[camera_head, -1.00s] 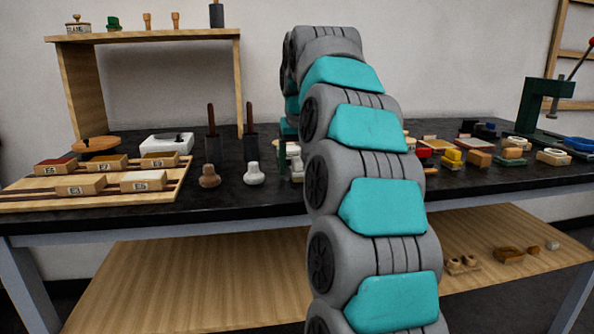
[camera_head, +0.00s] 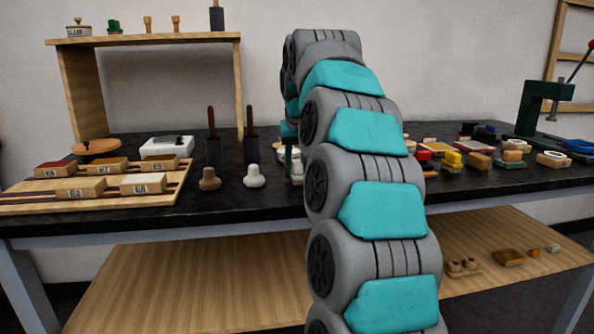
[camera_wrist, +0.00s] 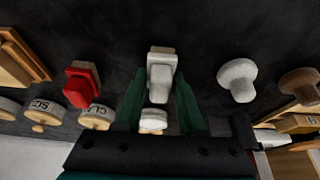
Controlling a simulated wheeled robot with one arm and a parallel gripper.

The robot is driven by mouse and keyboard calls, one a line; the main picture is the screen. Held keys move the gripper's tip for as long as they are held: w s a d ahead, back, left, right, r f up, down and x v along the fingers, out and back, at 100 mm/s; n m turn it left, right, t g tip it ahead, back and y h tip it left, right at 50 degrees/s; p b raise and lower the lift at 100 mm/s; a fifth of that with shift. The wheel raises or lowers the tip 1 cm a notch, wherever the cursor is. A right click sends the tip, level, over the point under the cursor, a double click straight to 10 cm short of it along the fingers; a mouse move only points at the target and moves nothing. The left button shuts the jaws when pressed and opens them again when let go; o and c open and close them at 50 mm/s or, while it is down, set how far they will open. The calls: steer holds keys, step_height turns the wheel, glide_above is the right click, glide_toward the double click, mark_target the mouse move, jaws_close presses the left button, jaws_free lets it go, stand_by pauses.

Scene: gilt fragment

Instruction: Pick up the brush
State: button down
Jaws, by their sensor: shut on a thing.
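A white block-shaped piece with a paler end (camera_wrist: 160,72), which seems to be the brush, is between the tips of my green fingers in the wrist view. My gripper (camera_wrist: 160,86) is shut on it, one finger on each side. Whether it touches the black worktop is unclear. A small white round-topped piece (camera_wrist: 153,118) shows between the fingers, closer to the palm. In the head view my arm hides most of the gripper; only a green finger sliver and part of a white piece (camera_head: 297,165) show beside it.
In the wrist view a red-handled block (camera_wrist: 82,85) lies left, and a white knob (camera_wrist: 237,80) and brown knob (camera_wrist: 298,84) stand right. In the head view a wooden board with labelled blocks (camera_head: 60,206) lies left. A green press (camera_head: 540,105) stands far right.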

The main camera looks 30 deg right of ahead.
mark_target(296, 160)
steer(key=shift+r, duration=0.2)
steer(key=shift+r, duration=1.6)
steer(key=s+a+r+b, duration=0.1)
steer(key=s+a, duration=0.3)
steer(key=s, duration=1.1)
steer(key=shift+s+a+r+b, duration=0.15)
steer(key=shift+s+r+b, duration=0.05)
steer(key=shift+b, duration=0.55)
steer(key=c, duration=1.1)
jaws_free()
jaws_close()
